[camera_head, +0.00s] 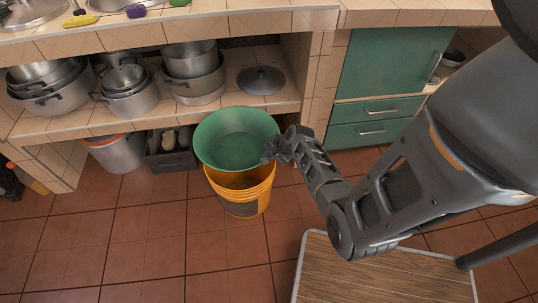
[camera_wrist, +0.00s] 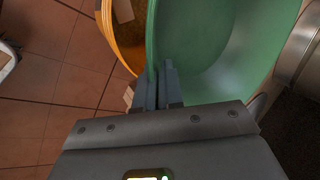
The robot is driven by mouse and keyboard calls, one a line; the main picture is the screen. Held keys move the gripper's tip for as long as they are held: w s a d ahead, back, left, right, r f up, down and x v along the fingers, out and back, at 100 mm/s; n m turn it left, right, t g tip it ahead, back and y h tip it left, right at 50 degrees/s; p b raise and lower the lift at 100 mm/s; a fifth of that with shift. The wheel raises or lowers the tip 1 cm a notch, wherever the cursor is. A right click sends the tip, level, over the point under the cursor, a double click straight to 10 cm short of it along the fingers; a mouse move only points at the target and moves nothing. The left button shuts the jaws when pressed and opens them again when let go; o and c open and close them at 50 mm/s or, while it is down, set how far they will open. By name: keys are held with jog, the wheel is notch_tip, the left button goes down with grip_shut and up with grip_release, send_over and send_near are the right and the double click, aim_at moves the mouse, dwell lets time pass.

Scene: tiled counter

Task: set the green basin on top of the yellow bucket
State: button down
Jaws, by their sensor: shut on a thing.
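The green basin (camera_head: 238,135) is a wide round bowl, held over the yellow bucket (camera_head: 242,197), which stands on the floor. The basin sits toward the back of the bucket's mouth, so the front of the opening shows below it. Whether the basin touches the bucket rim I cannot tell. My gripper (camera_head: 281,151) is shut on the basin's right rim. In the wrist view, the fingers (camera_wrist: 167,85) pinch the edge of the basin (camera_wrist: 215,50), and the bucket's rim (camera_wrist: 118,38) curves beside it on the left.
A tiled shelf behind holds steel pots (camera_head: 128,90) and a lid (camera_head: 261,80). Below it stand a white bucket (camera_head: 115,153) and a dark crate (camera_head: 171,158). Green drawers (camera_head: 376,122) are at the right. A wooden-topped step (camera_head: 385,272) is in front; the tiled floor (camera_head: 140,240) at left is clear.

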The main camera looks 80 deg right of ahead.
jog(key=shift+f+b, duration=3.3)
jog(key=shift+f, duration=0.85)
jog(key=shift+a+f+b, duration=0.1)
jog(key=shift+f+b, duration=0.9)
jog(key=shift+f, duration=0.35)
jog(key=c, duration=1.2)
grip_release()
jog(key=shift+a+f, duration=0.1)
jog(key=shift+s+a+f, duration=0.1)
jog(key=shift+s+a, duration=0.05)
jog(key=p+v, duration=0.1)
jog(key=v, duration=0.1)
jog(key=p+v, duration=0.1)
jog(key=v, duration=0.5)
jog(key=shift+w+d+r+p, duration=0.2)
jog(key=shift+d+r+p, duration=0.05)
jog(key=shift+d+p, duration=0.15)
jog(key=shift+a, duration=0.1)
